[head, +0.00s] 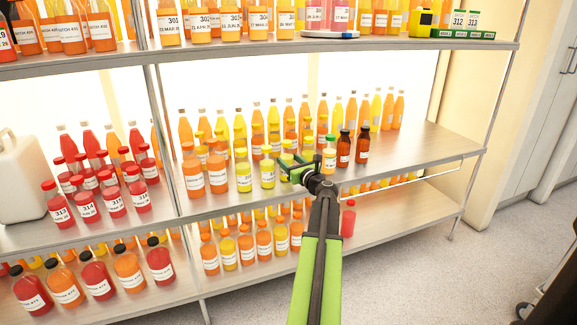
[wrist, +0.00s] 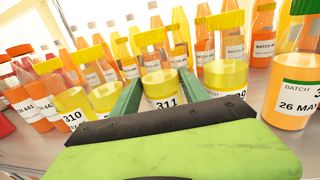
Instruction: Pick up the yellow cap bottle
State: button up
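Several yellow-cap bottles stand on the middle shelf. In the wrist view a yellow-cap bottle labelled 311 (wrist: 160,82) stands upright between the two fingers of my gripper (wrist: 162,92). The fingers are spread, one on each side of it; I cannot tell whether either touches it. Its lower part is hidden by my gripper. Yellow-cap bottle 310 (wrist: 72,103) stands to the left and another yellow-cap bottle (wrist: 226,72) to the right. In the head view my gripper (head: 291,174) is at the shelf's front, by a yellow-cap bottle (head: 286,160) partly hidden behind it.
A green-cap bottle (head: 329,155) and two brown bottles (head: 344,148) stand right of my gripper. Red bottles (head: 113,200) and a white jug (head: 20,175) are at the left. The shelf's right part (head: 425,150) is clear. An upper shelf (head: 400,45) runs above.

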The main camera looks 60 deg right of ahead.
jog(key=shift+s+d, duration=0.4)
jog(key=shift+s, duration=0.05)
grip_shut()
jog(key=shift+r, duration=0.1)
notch_tip(320, 180, up, 22)
jog(key=p, duration=2.2)
